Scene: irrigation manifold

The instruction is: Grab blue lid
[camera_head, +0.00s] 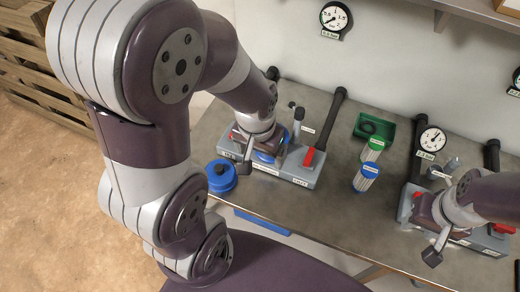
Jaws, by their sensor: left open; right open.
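A round blue lid (221,177) with a black knob on top sits at the left front of the grey table. My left gripper (253,158) is open, just right of this lid and over the left manifold block (300,170). A blue round part (284,141) shows partly behind and under my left gripper, which hides most of it. I cannot tell whether the fingers touch it. My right gripper (437,240) is open over the right manifold block (490,243), far from the blue lid.
A blue-ended filter cartridge (365,178) and a green-ended one (373,149) stand mid-table, by a green tray (372,131). Black pipes rise behind both manifolds. A gauge (432,139) is on the right manifold. The front middle of the table (340,220) is clear.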

